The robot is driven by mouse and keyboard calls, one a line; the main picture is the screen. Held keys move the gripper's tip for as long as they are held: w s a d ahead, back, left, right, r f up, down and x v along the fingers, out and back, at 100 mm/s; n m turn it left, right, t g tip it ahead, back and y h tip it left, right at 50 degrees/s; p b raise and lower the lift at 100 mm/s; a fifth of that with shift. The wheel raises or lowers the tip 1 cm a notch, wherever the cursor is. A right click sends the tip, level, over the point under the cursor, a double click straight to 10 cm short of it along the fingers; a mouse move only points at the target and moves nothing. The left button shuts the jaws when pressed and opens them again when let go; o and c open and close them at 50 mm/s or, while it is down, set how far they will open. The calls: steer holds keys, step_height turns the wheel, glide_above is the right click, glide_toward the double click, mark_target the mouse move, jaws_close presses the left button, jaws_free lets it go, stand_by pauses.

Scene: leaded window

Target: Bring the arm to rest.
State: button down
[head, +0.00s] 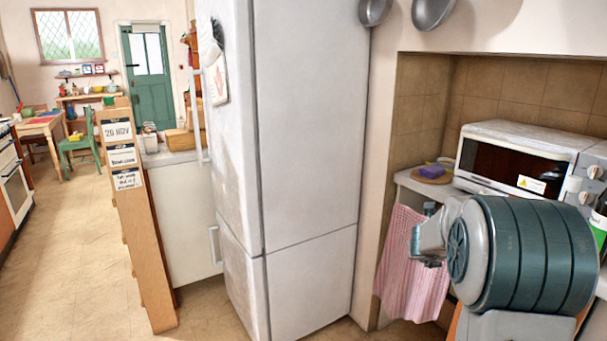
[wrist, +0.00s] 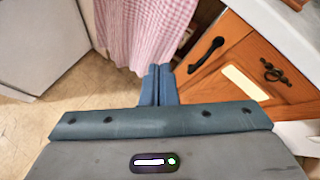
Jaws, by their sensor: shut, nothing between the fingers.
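My gripper (wrist: 159,72) shows in the wrist view with its two blue-grey fingers pressed side by side, shut and empty. The fingertips point toward the pink checked towel (wrist: 155,25) and the orange wooden cabinet front (wrist: 235,65). Whether they touch either cannot be told. In the head view my folded arm, with a large dark green ribbed link, fills the lower right, in front of the counter niche.
A tall white fridge (head: 310,130) stands left of my arm. A microwave (head: 520,160) and a purple sponge (head: 432,171) on a round board sit on the counter behind my arm. The pink towel (head: 410,265) hangs below. Open floor (head: 75,240) lies at left.

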steer(key=s+a+r+n+y+p, duration=0.35)
steer(key=s+a+r+n, duration=0.3)
steer(key=a+n, duration=0.4)
steer(key=s+a+r+n+y+p, duration=0.3)
steer(key=s+a+r+n+y, duration=0.15)
steer(key=a+r+n, duration=0.4)
steer(key=s+a+f+n+g+h+p, duration=0.1)
steer(key=s+n+g+p, duration=0.4)
steer(key=s+n, duration=1.4)
steer(key=s+g+h, duration=0.1)
steer(key=s, duration=0.3)
steer(key=shift+a+f+p, duration=0.3)
steer(key=shift+f+p, duration=0.05)
